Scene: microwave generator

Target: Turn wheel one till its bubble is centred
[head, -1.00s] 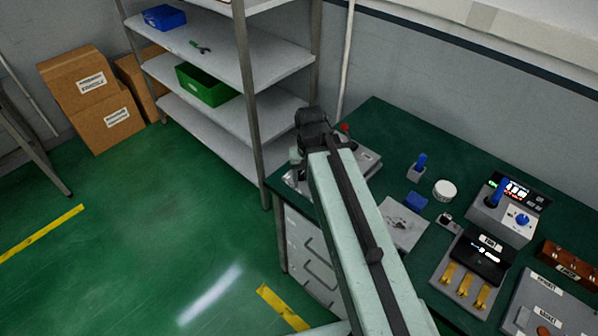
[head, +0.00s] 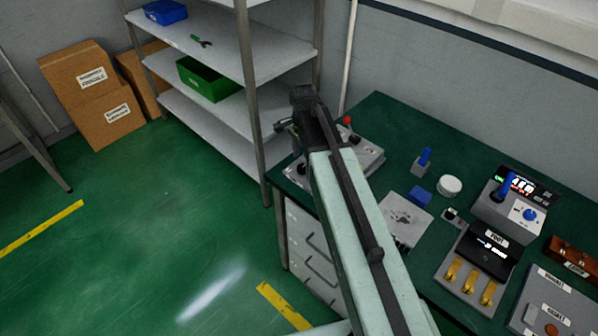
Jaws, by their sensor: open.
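My arm reaches up from the bottom of the head view to the far left end of the green table. My gripper (head: 287,126) shows small and partly hidden beside the dark wrist, near the table's left corner. It is open, and I see nothing held in it. A grey, plate-like device (head: 364,154) with a red-topped knob (head: 347,121) sits at that end, partly behind my arm. I cannot make out wheel one or its bubble. Whether the gripper touches the device cannot be told.
To the right stand a blue-handled joystick box (head: 493,207), a black display (head: 486,250) above several brass levers, a white round lid (head: 449,186) and a blue block (head: 418,196). A metal shelf (head: 262,65) stands close behind my gripper.

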